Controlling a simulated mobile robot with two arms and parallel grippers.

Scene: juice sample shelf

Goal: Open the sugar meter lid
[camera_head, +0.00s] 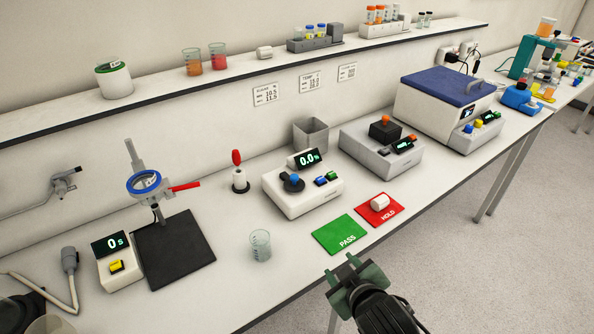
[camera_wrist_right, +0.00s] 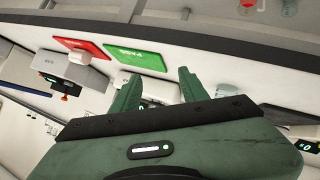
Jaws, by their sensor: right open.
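The white meter (camera_head: 302,190), with a display that seems to read 0.0, is on the bench; I take it as the sugar meter. Its round black lid (camera_head: 292,184) has a blue knob and looks closed. My right gripper (camera_head: 346,270) is open and empty, in front of the green PASS pad and apart from the meter. In the right wrist view the two green fingers (camera_wrist_right: 158,82) are spread, with part of a white device (camera_wrist_right: 140,78) beyond and between them. My left gripper is not in view.
A beaker (camera_head: 260,245) stands on the bench left of the green PASS pad (camera_head: 341,235). A white object (camera_head: 380,202) is on the red HOLD pad (camera_head: 372,218). A grey device (camera_head: 364,147) with a square black top and orange knob is right of the meter. A red-topped stand (camera_head: 239,178) is to its left.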

